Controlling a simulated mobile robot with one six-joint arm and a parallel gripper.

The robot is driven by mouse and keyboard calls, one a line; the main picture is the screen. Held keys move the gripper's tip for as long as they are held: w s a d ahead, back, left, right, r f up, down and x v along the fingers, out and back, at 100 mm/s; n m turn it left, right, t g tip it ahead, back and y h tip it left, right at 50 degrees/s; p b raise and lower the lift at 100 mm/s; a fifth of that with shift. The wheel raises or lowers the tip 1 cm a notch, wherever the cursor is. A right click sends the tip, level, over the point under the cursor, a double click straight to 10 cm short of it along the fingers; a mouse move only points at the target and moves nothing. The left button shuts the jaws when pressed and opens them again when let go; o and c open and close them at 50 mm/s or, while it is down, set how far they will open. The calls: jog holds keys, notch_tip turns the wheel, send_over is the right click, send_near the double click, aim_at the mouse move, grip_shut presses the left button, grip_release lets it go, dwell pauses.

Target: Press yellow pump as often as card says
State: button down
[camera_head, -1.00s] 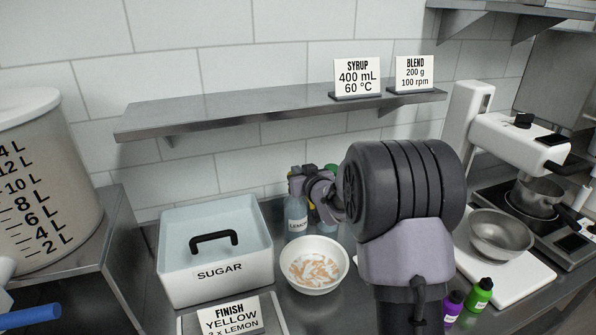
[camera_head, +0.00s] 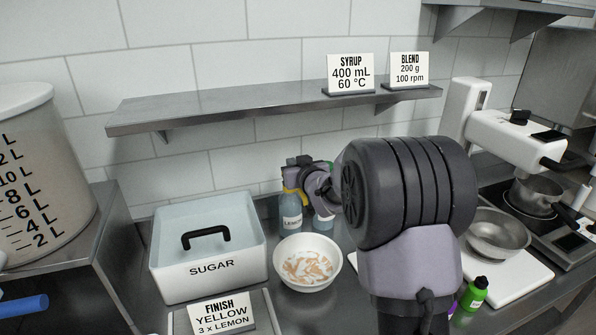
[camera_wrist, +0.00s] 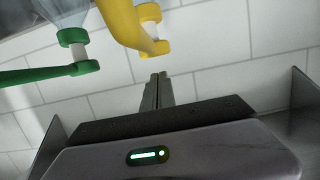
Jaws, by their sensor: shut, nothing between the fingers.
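The FINISH card (camera_head: 222,316) at the front reads YELLOW, 3 x LEMON. The yellow pump (camera_head: 294,194) tops a bottle labelled LEMON (camera_head: 291,211) behind the white bowl. My gripper (camera_head: 288,173) is shut and empty, just above the yellow pump, and partly hides it. In the wrist view the yellow pump (camera_wrist: 133,22) is close beyond my shut fingertips (camera_wrist: 158,78). I cannot tell whether they touch. A green pump (camera_wrist: 72,52) stands to its left there.
The white bowl (camera_head: 307,285) holds orange and white streaks. The SUGAR bin (camera_head: 208,285) stands left of it. The shelf (camera_head: 240,105) runs above, with the SYRUP card (camera_head: 351,72) and BLEND card (camera_head: 408,70). A green bottle (camera_head: 474,294) and a steel bowl (camera_head: 497,238) are at right.

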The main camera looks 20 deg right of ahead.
notch_tip(320, 180, up, 2)
send_over(304, 195)
jog(key=shift+p, duration=0.35)
jog(key=shift+a, duration=0.1)
jog(key=s+a+f+m+g+b, duration=0.1)
jog(key=s+a+g, duration=0.2)
jog(key=s, duration=0.9)
jog(key=s+a+f+m+g+y+b, duration=0.1)
jog(key=s+a, duration=0.5)
jog(key=s, duration=0.6)
jog(key=s+a+f+m+g+y+b, duration=0.1)
jog(key=s+a+g, duration=0.4)
jog(key=s, duration=0.7)
notch_tip(304, 195, down, 2)
jog(key=shift+s+a+f+m+b, duration=0.25)
jog(key=shift+s+a+m+b, duration=0.1)
jog(key=shift+m+b, duration=0.3)
